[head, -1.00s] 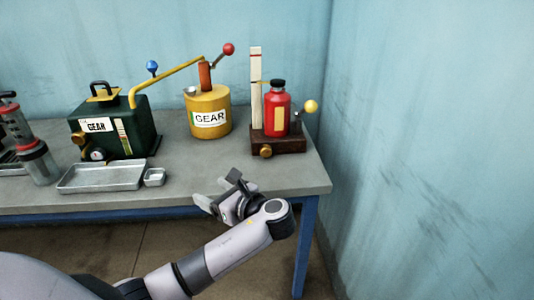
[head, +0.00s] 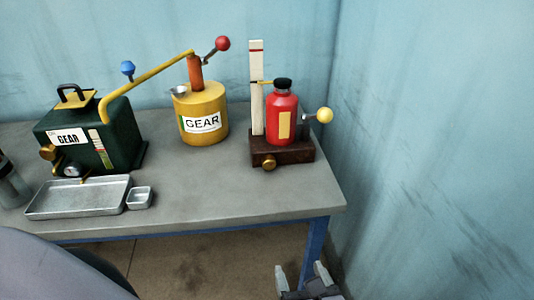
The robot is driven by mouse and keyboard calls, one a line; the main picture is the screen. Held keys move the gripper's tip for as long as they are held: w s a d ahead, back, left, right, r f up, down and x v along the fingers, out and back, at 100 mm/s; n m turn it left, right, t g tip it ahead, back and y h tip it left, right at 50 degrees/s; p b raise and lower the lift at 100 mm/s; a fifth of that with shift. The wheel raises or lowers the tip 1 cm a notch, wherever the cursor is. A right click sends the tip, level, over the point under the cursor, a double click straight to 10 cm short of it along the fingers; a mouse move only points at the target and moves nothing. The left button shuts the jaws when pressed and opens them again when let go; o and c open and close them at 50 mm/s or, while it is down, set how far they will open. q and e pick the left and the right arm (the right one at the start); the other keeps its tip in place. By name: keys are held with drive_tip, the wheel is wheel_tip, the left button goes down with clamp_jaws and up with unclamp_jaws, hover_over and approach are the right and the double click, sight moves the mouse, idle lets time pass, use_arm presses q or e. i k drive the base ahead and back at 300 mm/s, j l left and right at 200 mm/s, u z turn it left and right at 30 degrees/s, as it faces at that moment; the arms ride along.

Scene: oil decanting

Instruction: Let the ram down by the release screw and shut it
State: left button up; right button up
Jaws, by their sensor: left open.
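A red jack body (head: 282,115) with a dark cap, which looks like the ram (head: 283,84), stands upright on a dark brown base (head: 297,151) at the right of the bench. A brass knob (head: 269,163), likely the release screw, sits low on the base's front. A lever with a yellow ball (head: 325,115) sticks out to the right. My left gripper (head: 301,273) is open and empty at the bottom edge, below and in front of the bench, apart from the jack. My right gripper is out of view.
The grey bench (head: 235,190) is clear in front of the jack. A yellow GEAR can (head: 202,105) with a red-ball lever stands left of it. Farther left are a green GEAR box (head: 110,135), a metal tray (head: 78,198) and a small dish (head: 139,198). A wall rises close on the right.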

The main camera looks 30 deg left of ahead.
sight(269, 162)
drive_tip(key=i+j, duration=0.8)
